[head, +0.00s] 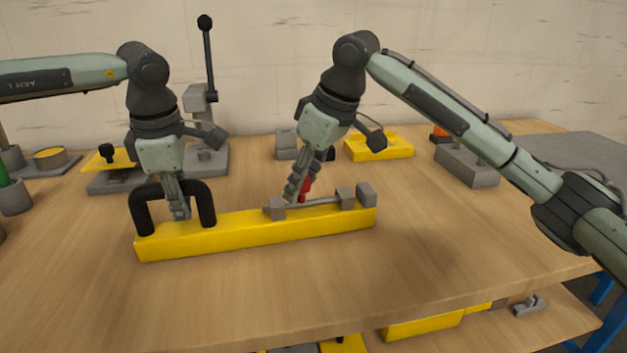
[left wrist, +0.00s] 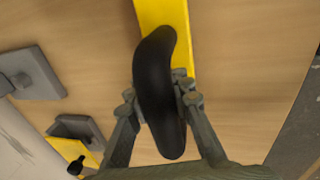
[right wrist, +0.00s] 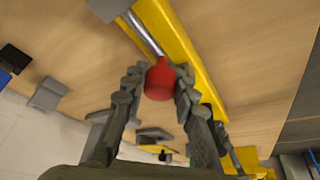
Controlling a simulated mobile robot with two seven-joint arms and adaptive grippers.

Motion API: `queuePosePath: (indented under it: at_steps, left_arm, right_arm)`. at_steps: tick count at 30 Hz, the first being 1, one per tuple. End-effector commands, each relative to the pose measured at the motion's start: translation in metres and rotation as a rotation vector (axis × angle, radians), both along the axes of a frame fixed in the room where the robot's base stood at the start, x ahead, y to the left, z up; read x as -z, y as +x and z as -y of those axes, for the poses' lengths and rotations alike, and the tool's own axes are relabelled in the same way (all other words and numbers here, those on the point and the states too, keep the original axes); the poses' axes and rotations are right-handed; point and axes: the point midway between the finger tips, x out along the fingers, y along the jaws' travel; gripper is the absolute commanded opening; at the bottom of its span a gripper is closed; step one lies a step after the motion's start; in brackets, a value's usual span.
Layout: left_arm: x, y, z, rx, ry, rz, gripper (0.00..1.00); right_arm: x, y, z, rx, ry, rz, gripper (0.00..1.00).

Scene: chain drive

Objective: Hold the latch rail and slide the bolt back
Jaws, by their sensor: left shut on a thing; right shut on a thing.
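The latch rail (head: 255,234) is a long yellow bar lying on the table, with a black arched handle (head: 143,213) at its left end. My left gripper (head: 181,214) is shut on the black handle, which also shows between its fingers in the left wrist view (left wrist: 157,90). The bolt (head: 318,201) is a grey rod running through grey brackets on the rail's right half. Its red knob (right wrist: 160,80) sits between the fingers of my right gripper (right wrist: 161,82), which is shut on it. In the head view the fingers partly hide the knob (head: 304,187).
A grey end block (head: 366,194) stands at the rail's right end. Behind are a lever stand (head: 208,155), a yellow block (head: 379,147) and other fixtures. The table front is clear. A lower shelf holds yellow parts (head: 424,325).

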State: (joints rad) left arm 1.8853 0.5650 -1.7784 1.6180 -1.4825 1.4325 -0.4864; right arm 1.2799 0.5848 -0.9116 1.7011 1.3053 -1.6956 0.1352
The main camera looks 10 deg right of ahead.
Motion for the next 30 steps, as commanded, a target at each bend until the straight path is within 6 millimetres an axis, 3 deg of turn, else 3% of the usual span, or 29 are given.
queuePosePath:
  at_steps: [5,6,11,22,30]
  left_arm:
    - [-0.001,-0.001,0.004,0.006,-0.005,0.002,0.00]
    - [-0.001,-0.001,0.004,0.006,-0.005,0.002,0.00]
    - [-0.001,-0.001,0.004,0.006,-0.005,0.001,0.00]
    - [-0.001,0.000,0.002,0.002,-0.005,0.002,0.00]
    - [-0.001,0.000,0.002,0.001,-0.004,0.002,0.00]
  right_arm:
    - [-0.001,-0.002,-0.005,-0.009,0.008,0.000,0.00]
    - [-0.001,-0.002,-0.005,-0.010,0.008,0.001,0.31]
    - [-0.001,-0.001,-0.004,-0.008,0.007,0.001,0.49]
    - [-0.006,-0.002,0.000,-0.005,0.004,0.002,0.49]
    - [-0.053,-0.015,0.013,-0.006,0.006,0.005,0.49]
